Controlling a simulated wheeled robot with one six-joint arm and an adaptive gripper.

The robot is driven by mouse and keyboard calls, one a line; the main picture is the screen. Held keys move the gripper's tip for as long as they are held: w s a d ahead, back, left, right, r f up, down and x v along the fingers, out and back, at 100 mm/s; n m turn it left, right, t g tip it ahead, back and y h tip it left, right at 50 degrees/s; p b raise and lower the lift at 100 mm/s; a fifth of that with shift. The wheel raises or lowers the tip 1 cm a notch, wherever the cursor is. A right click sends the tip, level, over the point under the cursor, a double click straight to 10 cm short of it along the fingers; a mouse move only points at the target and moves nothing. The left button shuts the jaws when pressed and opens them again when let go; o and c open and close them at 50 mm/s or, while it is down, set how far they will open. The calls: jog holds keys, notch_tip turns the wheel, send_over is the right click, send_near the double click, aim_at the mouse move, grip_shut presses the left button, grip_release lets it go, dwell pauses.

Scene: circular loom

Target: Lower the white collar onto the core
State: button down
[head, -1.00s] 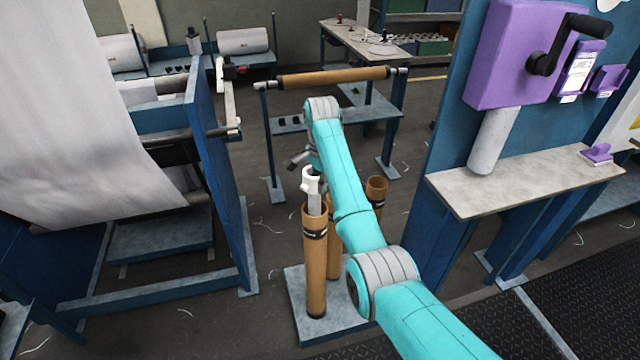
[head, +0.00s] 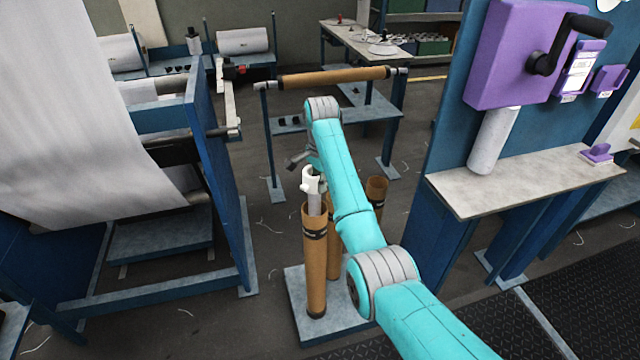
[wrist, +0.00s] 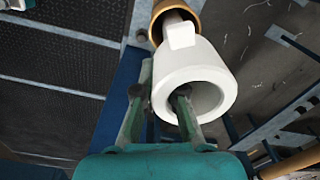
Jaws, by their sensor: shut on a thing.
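The white collar (head: 311,181) is a short, thick-walled ring with a block on its side. It is above the open top of the front brown core (head: 316,262), an upright tube with a dark band near its top. A grey rod (head: 315,205) shows between collar and core; I cannot tell whether the collar is around it. In the wrist view, my gripper (wrist: 160,98) is shut on the collar wall (wrist: 200,62), one finger inside the bore and one outside. The core's rim (wrist: 157,10) shows beyond the collar. My arm mostly hides the gripper in the head view.
Two more brown tubes stand behind the front one, one of them at right (head: 377,189), on a grey base plate (head: 296,300). A blue loom frame (head: 215,180) is at left. A blue panel with a purple crank box (head: 508,60) and shelf (head: 520,185) is at right.

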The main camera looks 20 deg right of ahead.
jog(key=shift+f, duration=0.2)
dwell(0.3)
jog(key=shift+r, duration=0.2)
dwell(0.3)
jog(key=shift+f, duration=0.15)
jog(key=c, duration=1.2)
grip_release()
jog(key=shift+f, duration=0.15)
